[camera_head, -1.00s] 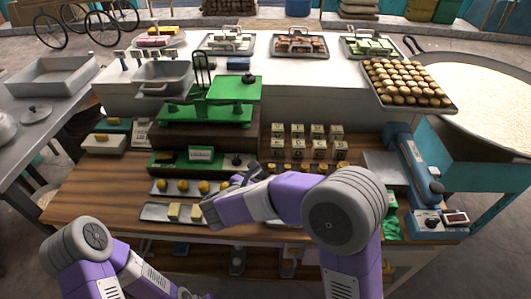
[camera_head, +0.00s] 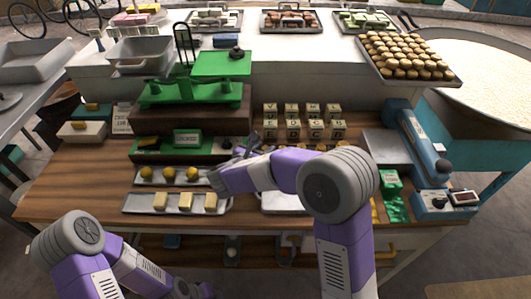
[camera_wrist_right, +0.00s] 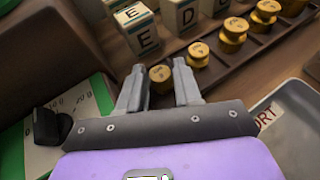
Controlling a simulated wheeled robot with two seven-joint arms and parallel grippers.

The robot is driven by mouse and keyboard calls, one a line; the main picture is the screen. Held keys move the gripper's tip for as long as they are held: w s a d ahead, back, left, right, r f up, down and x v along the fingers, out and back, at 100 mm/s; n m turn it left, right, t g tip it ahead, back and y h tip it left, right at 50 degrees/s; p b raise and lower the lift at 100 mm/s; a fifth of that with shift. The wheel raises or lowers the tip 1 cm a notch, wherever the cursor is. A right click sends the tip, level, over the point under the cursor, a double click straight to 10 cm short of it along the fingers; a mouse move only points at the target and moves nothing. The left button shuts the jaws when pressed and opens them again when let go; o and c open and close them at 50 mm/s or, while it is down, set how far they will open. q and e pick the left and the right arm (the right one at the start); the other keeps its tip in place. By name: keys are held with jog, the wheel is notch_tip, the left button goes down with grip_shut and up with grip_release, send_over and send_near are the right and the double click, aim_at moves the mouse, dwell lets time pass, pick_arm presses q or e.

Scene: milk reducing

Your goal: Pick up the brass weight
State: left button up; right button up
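Several brass weights (camera_wrist_right: 198,52) stand in a row on a dark brown rack in the right wrist view. The smallest brass weight (camera_wrist_right: 160,74) appears between and just beyond the two grey fingertips of my right gripper (camera_wrist_right: 160,82). The fingers are apart, and I cannot see them touching it. In the head view my right gripper (camera_head: 238,150) is over the table, right of the green scale base, and my arm hides most of the weights. My left gripper (camera_head: 188,291) is low at the bottom edge, and its fingers are unclear.
Lettered blocks (camera_wrist_right: 138,30) stand beside the weights. A black-knobbed piece (camera_wrist_right: 50,125) is left of the gripper, and a metal tray (camera_wrist_right: 292,120) is right. The green balance scale (camera_head: 190,98) stands behind. A tray (camera_head: 137,206) with yellow blocks lies in front.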

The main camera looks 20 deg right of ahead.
jog(key=shift+c, duration=0.2)
grip_shut()
notch_tip(320, 180, up, 10)
jog(key=p, duration=0.3)
